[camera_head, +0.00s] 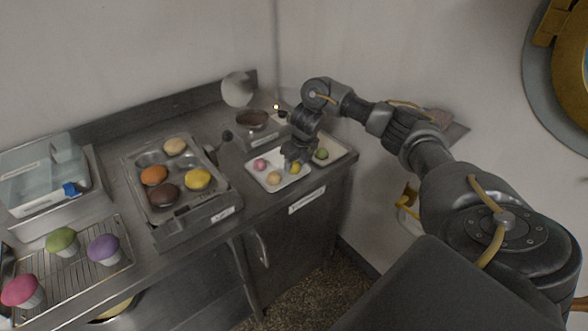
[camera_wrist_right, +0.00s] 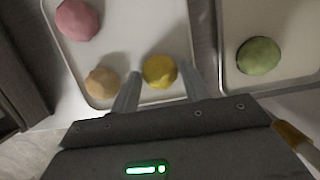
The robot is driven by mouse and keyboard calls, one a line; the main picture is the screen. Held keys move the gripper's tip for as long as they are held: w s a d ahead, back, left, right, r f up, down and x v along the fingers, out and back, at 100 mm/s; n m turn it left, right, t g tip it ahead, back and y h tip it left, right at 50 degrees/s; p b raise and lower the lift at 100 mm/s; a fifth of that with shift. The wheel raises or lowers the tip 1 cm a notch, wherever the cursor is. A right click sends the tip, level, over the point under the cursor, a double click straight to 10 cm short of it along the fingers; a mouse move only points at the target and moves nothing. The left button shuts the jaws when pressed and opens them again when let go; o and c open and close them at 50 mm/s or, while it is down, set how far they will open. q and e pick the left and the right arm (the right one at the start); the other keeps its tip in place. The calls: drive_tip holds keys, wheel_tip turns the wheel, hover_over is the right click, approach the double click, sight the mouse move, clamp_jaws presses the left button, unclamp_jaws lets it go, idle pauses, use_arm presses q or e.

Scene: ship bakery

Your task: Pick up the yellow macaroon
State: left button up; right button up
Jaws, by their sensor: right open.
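The yellow macaroon (camera_head: 295,167) sits on a white tray (camera_head: 262,184) on the steel counter, under my right gripper (camera_head: 293,162). In the right wrist view the yellow macaroon (camera_wrist_right: 159,71) lies just beyond and between the two fingertips of my right gripper (camera_wrist_right: 160,80), which is open and empty. A pink macaroon (camera_wrist_right: 78,19) and a tan macaroon (camera_wrist_right: 102,82) share the tray; the tan one is close to the left finger. My left gripper is not in view.
A green macaroon (camera_wrist_right: 259,56) lies on a second tray (camera_head: 335,158) to the right. A muffin tin (camera_head: 146,216) with several muffins stands left, beside a dark bottle (camera_head: 228,150). A rack (camera_head: 78,268) with cupcakes is at far left. The wall is close behind.

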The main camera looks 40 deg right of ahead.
sight(295, 164)
drive_tip(key=shift+f, duration=0.15)
drive_tip(key=c, duration=0.4)
drive_tip(key=shift+r, duration=0.3)
wheel_tip(295, 164, up, 4)
drive_tip(key=shift+a+f+p, duration=0.1)
drive_tip(key=shift+a+p, duration=0.05)
drive_tip(key=shift+p, duration=0.4)
drive_tip(key=s+a+r, duration=0.3)
drive_tip(key=s+a+r+p, duration=0.1)
drive_tip(key=s+a+r, duration=0.1)
drive_tip(key=s+a, duration=0.1)
drive_tip(key=s+a+r+p, duration=0.1)
drive_tip(key=s+a+r, duration=0.2)
drive_tip(key=s, duration=0.1)
drive_tip(key=shift+s+a+r, duration=0.1)
drive_tip(key=shift+a+r, duration=0.15)
drive_tip(key=shift+r, duration=0.05)
